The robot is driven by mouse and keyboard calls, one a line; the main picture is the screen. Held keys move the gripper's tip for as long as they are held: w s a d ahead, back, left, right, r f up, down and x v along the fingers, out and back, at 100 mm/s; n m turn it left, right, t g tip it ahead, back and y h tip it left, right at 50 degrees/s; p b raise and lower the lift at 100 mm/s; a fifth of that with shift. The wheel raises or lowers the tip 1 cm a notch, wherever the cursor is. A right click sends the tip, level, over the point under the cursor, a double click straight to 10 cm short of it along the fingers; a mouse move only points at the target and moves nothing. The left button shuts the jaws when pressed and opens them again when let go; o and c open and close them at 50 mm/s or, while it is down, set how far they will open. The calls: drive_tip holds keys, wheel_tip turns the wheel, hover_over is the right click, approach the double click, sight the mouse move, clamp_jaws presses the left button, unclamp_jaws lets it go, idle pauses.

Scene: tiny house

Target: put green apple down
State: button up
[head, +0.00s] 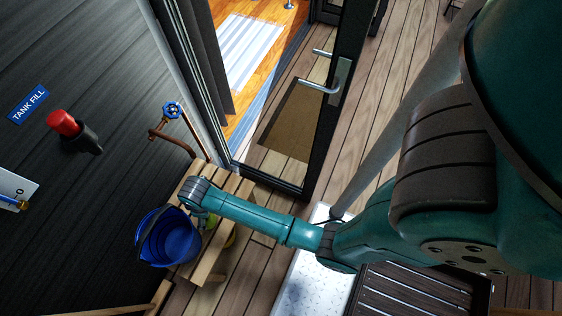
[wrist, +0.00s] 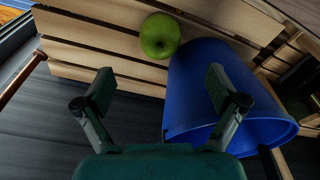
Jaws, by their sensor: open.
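The green apple (wrist: 160,36) rests on the slatted wooden bench (wrist: 85,45) in the wrist view, right beside a blue bucket (wrist: 195,75). My gripper (wrist: 160,82) is open, with its two fingers spread wide and nothing between them. The apple lies beyond the fingertips, apart from them. In the head view, my gripper end is mostly hidden behind my wrist at the bench, next to the blue bucket (head: 172,238). A small yellow-green patch shows under my arm there, too covered to identify.
A dark wall with a red knob (head: 65,124) and a blue valve wheel (head: 172,110) is on the left. A glass door (head: 310,110) stands open behind the bench. A white textured panel (head: 305,270) lies on the wooden deck below my arm.

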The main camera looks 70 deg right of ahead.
drive_tip(key=s+d+r+m+t, duration=0.25)
drive_tip(key=s+t, duration=0.35)
drive_tip(key=s, duration=1.2)
drive_tip(key=s+r+t, duration=0.3)
drive_tip(key=s+r, duration=0.4)
drive_tip(key=r, duration=0.4)
drive_tip(key=shift+s+d+r+m+t, duration=0.15)
drive_tip(key=shift+s+r+m+t, duration=0.1)
drive_tip(key=shift+m+t, duration=0.1)
drive_tip(key=shift+o, duration=0.5)
drive_tip(key=s+r+t, duration=0.2)
drive_tip(key=s+r, duration=0.1)
drive_tip(key=r, duration=0.5)
drive_tip(key=s+r+m+t, duration=0.1)
drive_tip(key=s+r+t, duration=0.1)
drive_tip(key=r, duration=0.7)
drive_tip(key=shift+s+d+h, duration=0.2)
drive_tip(key=shift+s+h, duration=0.1)
drive_tip(key=shift+s, duration=0.3)
